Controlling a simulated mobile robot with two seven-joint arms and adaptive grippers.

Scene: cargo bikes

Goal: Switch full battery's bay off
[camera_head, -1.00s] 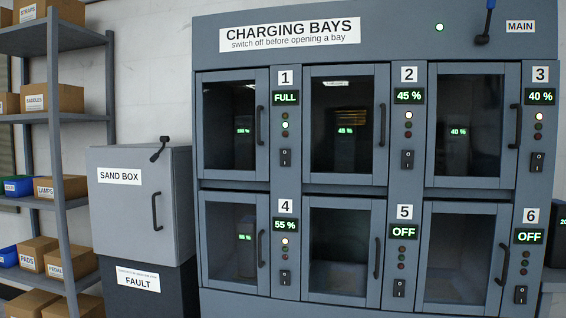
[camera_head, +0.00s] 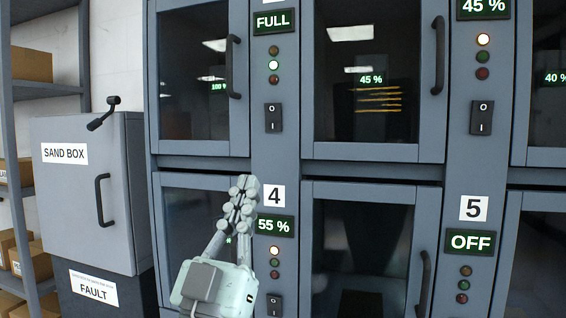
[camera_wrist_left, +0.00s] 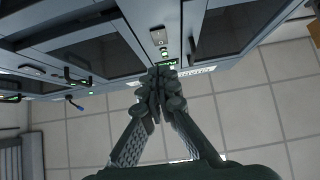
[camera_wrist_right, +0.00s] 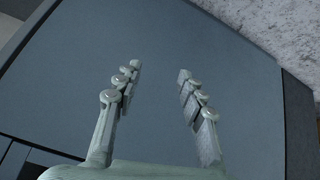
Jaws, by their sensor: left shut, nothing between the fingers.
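The bay with the FULL display (camera_head: 272,21) has its green lamp (camera_head: 274,65) lit and a black rocker switch (camera_head: 273,118) marked O above I. A 100 % readout (camera_head: 219,87) shows dimly behind its shut glass door (camera_head: 190,120). My left gripper (camera_head: 243,188) is shut and empty, pointing up, below and left of that switch in the head view. It partly covers bay 4's door and column edge. In the left wrist view its fingers (camera_wrist_left: 162,75) overlap a panel; contact cannot be told. My right gripper (camera_wrist_right: 158,75) is open and empty in its wrist view.
Bay 4 reads 55 % (camera_head: 274,226), with its switch (camera_head: 274,304) partly cut off. Bay 5 reads OFF (camera_head: 470,242); another bay reads 45 % with its own switch (camera_head: 481,117). Door handles (camera_head: 234,67) jut out. A sand box (camera_head: 85,190) stands at left.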

